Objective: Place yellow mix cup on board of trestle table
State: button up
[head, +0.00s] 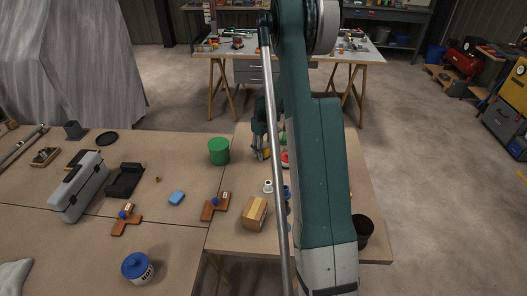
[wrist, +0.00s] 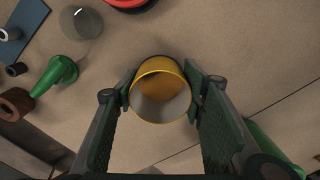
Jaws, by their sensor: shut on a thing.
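The yellow mix cup (wrist: 160,92) stands between the two green-padded fingers of my gripper (wrist: 158,112) in the wrist view, its open rim facing the camera. The fingers are shut on its sides. In the head view my gripper (head: 260,142) is over the right part of the near wooden table, partly hidden by my arm, with a little of the cup (head: 266,153) showing. The board (head: 238,190) of that table lies beneath it; I cannot tell whether the cup touches it. Another trestle-legged table (head: 215,56) stands at the back.
A green can (head: 219,151) stands left of my gripper. A red round item (wrist: 130,3), a clear domed item (wrist: 82,24) and a green bottle-like item (wrist: 58,76) lie near the cup. A cardboard box (head: 254,213) and a dark cup (head: 363,232) are nearer the front.

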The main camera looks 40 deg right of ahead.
jog(key=shift+f, duration=0.2)
jog(key=o, duration=0.9)
jog(key=shift+r, duration=0.2)
notch_tip(320, 180, up, 12)
jog(key=shift+d+r+p, duration=0.1)
jog(key=shift+p, duration=0.5)
